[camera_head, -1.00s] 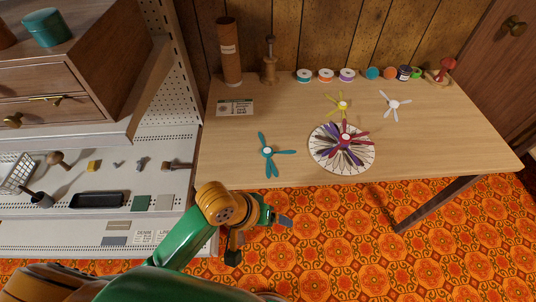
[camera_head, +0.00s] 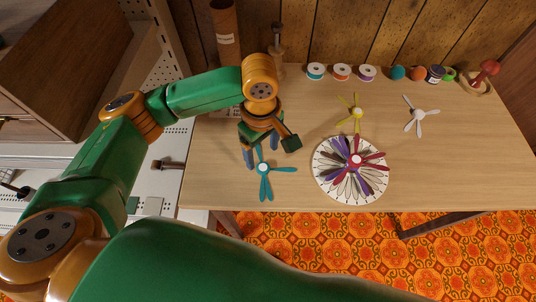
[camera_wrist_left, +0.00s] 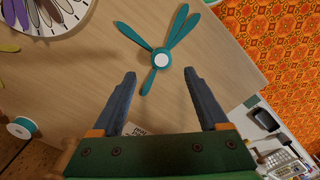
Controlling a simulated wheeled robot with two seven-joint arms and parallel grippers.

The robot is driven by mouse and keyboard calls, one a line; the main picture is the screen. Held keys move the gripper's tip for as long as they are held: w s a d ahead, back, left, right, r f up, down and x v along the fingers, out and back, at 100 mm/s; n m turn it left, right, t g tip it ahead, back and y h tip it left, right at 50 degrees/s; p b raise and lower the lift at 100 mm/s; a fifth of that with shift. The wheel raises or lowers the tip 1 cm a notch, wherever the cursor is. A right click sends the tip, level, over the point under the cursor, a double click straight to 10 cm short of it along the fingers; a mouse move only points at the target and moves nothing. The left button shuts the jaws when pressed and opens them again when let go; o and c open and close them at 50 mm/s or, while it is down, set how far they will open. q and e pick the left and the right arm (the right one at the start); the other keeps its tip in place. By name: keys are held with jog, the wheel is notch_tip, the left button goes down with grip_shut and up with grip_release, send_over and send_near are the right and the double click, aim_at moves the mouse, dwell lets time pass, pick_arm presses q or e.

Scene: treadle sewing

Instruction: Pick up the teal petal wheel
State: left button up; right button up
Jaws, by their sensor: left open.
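The teal petal wheel (camera_head: 264,168) lies flat on the wooden table near its front left edge, with a pale round hub and several thin petals. It also shows in the left wrist view (camera_wrist_left: 161,59), just beyond the fingertips. My left gripper (camera_head: 262,158) is above the table at the wheel's far side, its two blue-grey fingers apart. In the left wrist view the open fingers (camera_wrist_left: 160,77) point toward the wheel, with one petal reaching between the tips and nothing held. Part of the wheel's far side is hidden by the gripper in the head view. My right gripper is not in view.
A white round dial (camera_head: 330,185) bearing purple and crimson petals is right of the teal wheel. A yellow petal wheel (camera_head: 357,113) and a white one (camera_head: 418,114) lie behind. Spools (camera_head: 342,72) line the back. A shelf unit (camera_head: 160,215) stands left of the table.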

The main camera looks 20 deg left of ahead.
aim_at(264, 168)
pick_arm(q)
jog(key=f, duration=0.2)
jog(key=s+f, duration=0.1)
jog(key=f, duration=0.1)
jog(key=shift+d+f+b, duration=0.15)
jog(key=shift+f+b, duration=0.15)
jog(key=shift+w+f, duration=0.15)
jog(key=shift+f, duration=0.1)
jog(key=shift+w, duration=0.1)
jog(key=c, duration=0.7)
grip_shut()
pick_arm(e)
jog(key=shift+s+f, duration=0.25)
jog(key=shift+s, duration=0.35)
pick_arm(q)
jog(key=shift+r, duration=0.15)
